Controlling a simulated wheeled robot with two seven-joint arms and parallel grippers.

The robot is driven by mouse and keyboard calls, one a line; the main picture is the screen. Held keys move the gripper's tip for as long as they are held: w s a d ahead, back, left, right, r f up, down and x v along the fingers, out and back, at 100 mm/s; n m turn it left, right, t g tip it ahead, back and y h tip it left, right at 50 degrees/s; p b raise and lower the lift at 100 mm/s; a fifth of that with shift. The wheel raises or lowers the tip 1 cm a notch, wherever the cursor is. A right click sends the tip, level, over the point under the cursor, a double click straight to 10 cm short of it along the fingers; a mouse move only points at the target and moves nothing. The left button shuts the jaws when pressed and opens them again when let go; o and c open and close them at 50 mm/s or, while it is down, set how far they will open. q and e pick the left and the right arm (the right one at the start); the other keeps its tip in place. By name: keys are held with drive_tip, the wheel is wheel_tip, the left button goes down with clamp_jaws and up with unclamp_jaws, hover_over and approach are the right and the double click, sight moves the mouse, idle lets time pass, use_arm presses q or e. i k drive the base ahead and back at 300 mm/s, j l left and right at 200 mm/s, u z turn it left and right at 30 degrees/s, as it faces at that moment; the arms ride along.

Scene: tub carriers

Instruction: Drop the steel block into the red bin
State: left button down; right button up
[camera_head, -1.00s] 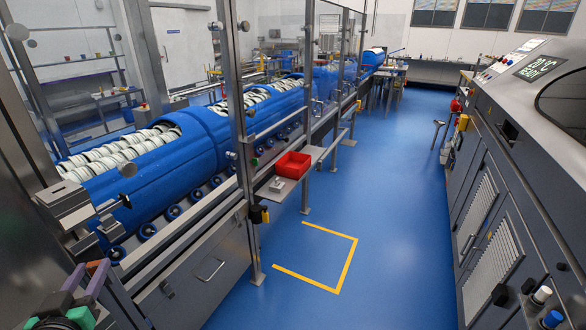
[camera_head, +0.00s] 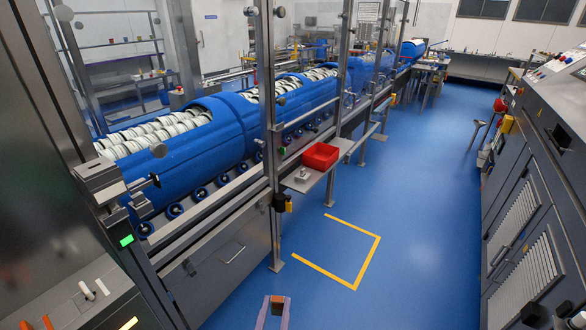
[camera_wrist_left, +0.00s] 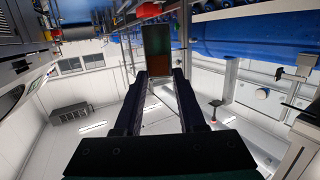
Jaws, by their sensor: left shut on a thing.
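My left gripper (camera_head: 276,307) is at the bottom edge of the head view, fingers pointing up the picture. It is shut on a small block, taken as the steel block (camera_head: 277,301), whose faces look brown here. In the left wrist view the steel block (camera_wrist_left: 157,50) stands between the fingertips, dark green above and brown below. The red bin (camera_head: 320,156) sits on a small shelf at the line's side, well beyond the gripper and apart from it. Its inside is partly hidden by its front wall. My right gripper is not in view.
The steel shelf (camera_head: 306,184) also carries a small light grey item (camera_head: 302,174) beside the bin. Metal posts (camera_head: 270,130) stand to the left of the bin. Blue floor (camera_head: 410,230) with a yellow outline (camera_head: 345,280) is open. Grey cabinets (camera_head: 530,240) line the right.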

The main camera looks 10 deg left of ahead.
sight(321, 156)
drive_tip(key=i+l, duration=0.5)
drive_tip(key=i+l+u, duration=0.1)
drive_tip(key=i+l, duration=0.4)
drive_tip(key=l, duration=0.15)
drive_tip(key=i+l, duration=0.5)
drive_tip(key=i+l+u, duration=0.1)
drive_tip(key=i+l, duration=0.4)
drive_tip(key=l, duration=0.2)
